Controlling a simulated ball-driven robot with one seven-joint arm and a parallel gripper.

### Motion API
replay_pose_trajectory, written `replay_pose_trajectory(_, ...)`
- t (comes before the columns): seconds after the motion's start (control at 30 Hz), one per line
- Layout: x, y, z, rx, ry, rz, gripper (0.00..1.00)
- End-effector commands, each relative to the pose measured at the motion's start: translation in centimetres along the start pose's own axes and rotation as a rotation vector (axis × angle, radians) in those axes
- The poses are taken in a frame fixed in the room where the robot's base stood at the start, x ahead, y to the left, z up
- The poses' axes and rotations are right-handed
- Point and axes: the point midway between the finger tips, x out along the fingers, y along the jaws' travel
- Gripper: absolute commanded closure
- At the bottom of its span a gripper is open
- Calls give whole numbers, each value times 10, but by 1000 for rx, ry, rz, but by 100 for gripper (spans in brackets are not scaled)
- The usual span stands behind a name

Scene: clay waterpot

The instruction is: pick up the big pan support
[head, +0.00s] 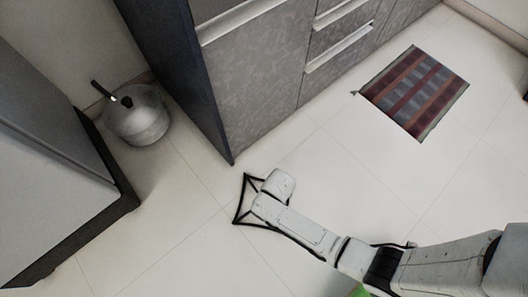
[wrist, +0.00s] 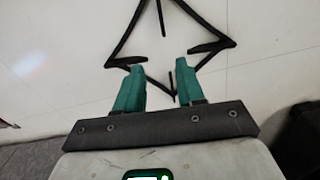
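The big pan support is a black, thin-barred frame lying on the pale tiled floor; in the head view its left corner (head: 239,200) shows beside the end of my arm, which hides part of it. In the wrist view its bars (wrist: 161,18) spread out beyond my fingertips, and a short prong reaches into the space between the fingers. My gripper (wrist: 160,66) has two green fingers, open with a clear gap and not closed on any bar. I cannot tell whether the fingers touch the frame. In the head view the fingers are hidden by my arm's end.
A grey cabinet with drawers (head: 260,80) stands just behind the frame. A metal pot with a dark handle (head: 140,122) is in the back left corner, near a grey appliance (head: 50,170). A striped mat (head: 415,90) lies at the right. The floor in front is clear.

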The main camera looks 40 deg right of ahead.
Motion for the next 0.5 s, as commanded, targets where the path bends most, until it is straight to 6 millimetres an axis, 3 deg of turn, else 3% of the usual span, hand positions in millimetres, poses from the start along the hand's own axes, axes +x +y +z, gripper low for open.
replay_pose_trajectory(0.03,29,-2,1,0,-4,2,62)
replay_pose_trajectory(0.1,45,-3,1,2,-4,3,62)
replay_pose_trajectory(0.5,96,-6,2,5,-7,5,62)
